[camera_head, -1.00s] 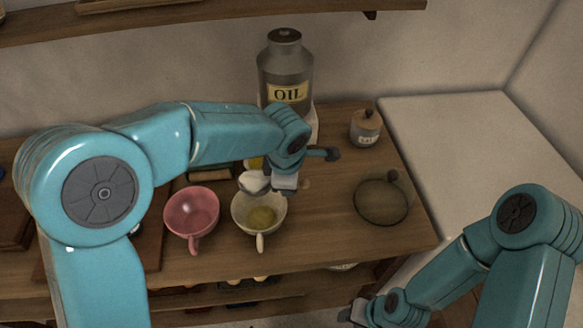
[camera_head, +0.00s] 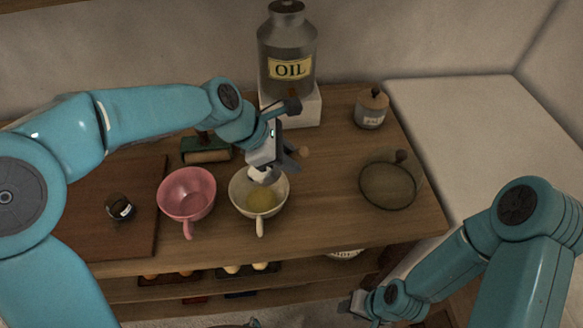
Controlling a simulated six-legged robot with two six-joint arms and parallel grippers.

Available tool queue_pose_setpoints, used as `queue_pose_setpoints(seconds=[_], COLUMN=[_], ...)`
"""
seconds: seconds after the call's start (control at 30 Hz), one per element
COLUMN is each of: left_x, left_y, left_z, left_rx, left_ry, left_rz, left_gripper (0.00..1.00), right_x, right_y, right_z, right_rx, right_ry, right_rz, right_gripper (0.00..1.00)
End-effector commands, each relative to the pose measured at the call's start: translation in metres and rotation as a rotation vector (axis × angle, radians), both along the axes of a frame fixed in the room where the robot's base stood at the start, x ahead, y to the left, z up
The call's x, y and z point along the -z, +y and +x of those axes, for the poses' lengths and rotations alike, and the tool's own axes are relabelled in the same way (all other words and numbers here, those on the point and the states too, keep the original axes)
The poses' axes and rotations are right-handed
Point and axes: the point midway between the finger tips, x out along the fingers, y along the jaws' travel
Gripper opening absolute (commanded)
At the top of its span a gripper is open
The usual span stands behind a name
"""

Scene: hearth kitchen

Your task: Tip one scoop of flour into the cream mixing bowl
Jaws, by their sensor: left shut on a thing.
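The cream mixing bowl (camera_head: 237,206) stands on the wooden counter with its handle toward me and something yellowish in it. My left gripper (camera_head: 274,160) is above the bowl's back rim, shut on the scoop, which is mostly hidden by the jaws. A white patch (camera_head: 264,175) shows just under the gripper over the bowl; I cannot tell whether it is flour in the scoop or flour falling. My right gripper (camera_head: 352,306) is low at the front, away from the bowl; its jaws are too small to read.
A pink bowl (camera_head: 187,193) stands close left of the cream one. The oil can (camera_head: 287,55) is behind on a white block (camera_head: 306,108). A small lidded jar (camera_head: 371,110) and a round glass-like dish (camera_head: 388,185) are at the right. A dark board (camera_head: 95,215) lies left.

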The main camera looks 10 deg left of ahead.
Motion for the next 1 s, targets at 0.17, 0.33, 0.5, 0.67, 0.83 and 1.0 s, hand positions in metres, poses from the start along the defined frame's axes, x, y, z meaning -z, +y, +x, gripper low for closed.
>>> queue_pose_setpoints(seconds=[0.17,0.33,0.5,0.67,0.83,1.0], left_x=[0.004,0.002,0.000,-0.004,-0.009,-0.012], left_y=[0.008,0.015,0.023,0.029,0.034,0.037], left_z=[0.002,0.001,0.001,0.000,0.000,0.000], left_rx=[-0.004,-0.003,-0.003,-0.002,-0.001,0.001], left_ry=[-0.007,-0.011,-0.018,-0.021,-0.023,-0.026], left_rz=[-0.107,-0.213,-0.328,-0.438,-0.525,-0.562], left_gripper=[0.00,0.00,0.00,0.00,0.00,0.00], right_x=[0.031,0.054,0.076,0.094,0.104,0.107], right_y=[0.000,0.000,0.000,0.000,0.000,0.000], right_z=[0.000,0.000,0.000,0.000,0.000,0.000], right_rx=[0.000,0.000,0.000,0.000,0.000,0.000], right_ry=[0.000,0.000,0.000,0.000,0.000,0.000], right_rz=[0.000,0.000,0.000,0.000,0.000,0.000], right_gripper=[0.39,0.39,0.39,0.39,0.39,0.39])
